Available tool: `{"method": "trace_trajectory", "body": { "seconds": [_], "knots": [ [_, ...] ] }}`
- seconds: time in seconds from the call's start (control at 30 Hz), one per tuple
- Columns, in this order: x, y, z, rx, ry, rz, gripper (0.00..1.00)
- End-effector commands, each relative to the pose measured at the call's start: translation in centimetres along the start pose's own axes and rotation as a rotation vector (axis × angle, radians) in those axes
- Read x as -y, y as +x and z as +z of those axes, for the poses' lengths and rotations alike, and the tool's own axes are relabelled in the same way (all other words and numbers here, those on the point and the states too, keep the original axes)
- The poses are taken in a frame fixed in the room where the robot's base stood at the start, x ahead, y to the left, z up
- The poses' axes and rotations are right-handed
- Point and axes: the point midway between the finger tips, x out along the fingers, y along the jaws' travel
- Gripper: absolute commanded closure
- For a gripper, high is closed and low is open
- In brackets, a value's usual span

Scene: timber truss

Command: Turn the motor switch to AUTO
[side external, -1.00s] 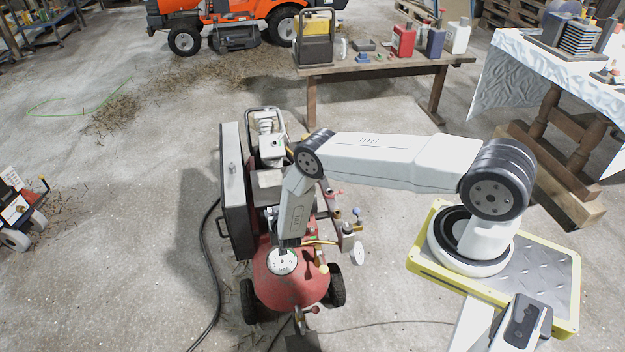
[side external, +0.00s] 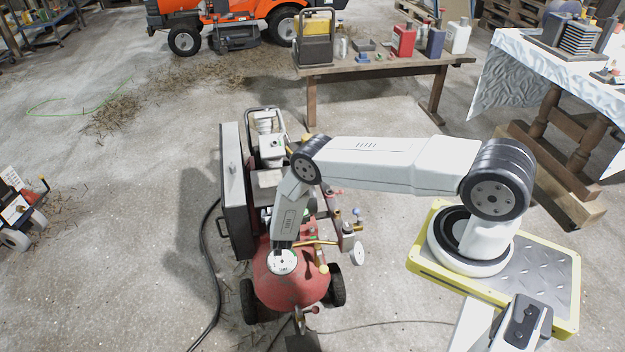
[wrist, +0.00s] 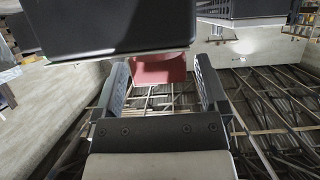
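The motor switch cannot be made out in either view. In the side view a red-tanked compressor (side external: 300,287) stands on wheels, and my lower arm link hangs over its tank, hiding part of its fittings. My gripper cannot be made out there. In the wrist view my gripper (wrist: 163,78) has its two dark fingers apart, one on each side. A plain red block-like part (wrist: 160,69) shows between and beyond them; I cannot tell whether they touch it. A large dark box-like part (wrist: 110,25) fills the top of that view and partly covers the red part.
A tall dark panel (side external: 236,190) stands along the compressor's left side. A gauge (side external: 359,256) and brass pipes are on its right. A black hose (side external: 207,260) lies on the floor at left. A wooden bench (side external: 385,68) stands behind; the concrete floor at left is mostly clear.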

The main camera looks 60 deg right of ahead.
Motion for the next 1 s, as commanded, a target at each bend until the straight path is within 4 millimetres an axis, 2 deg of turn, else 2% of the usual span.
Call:
{"method": "trace_trajectory", "body": {
  "seconds": [0.47, 0.77, 1.0],
  "knots": [
    [0.1, -0.4, 0.0, 0.000, -0.001, -0.002, 0.00],
    [0.1, -2.5, 0.0, 0.001, -0.002, -0.002, 0.00],
    [0.1, -5.0, 0.0, 0.000, -0.003, -0.003, 0.00]
  ]
}}
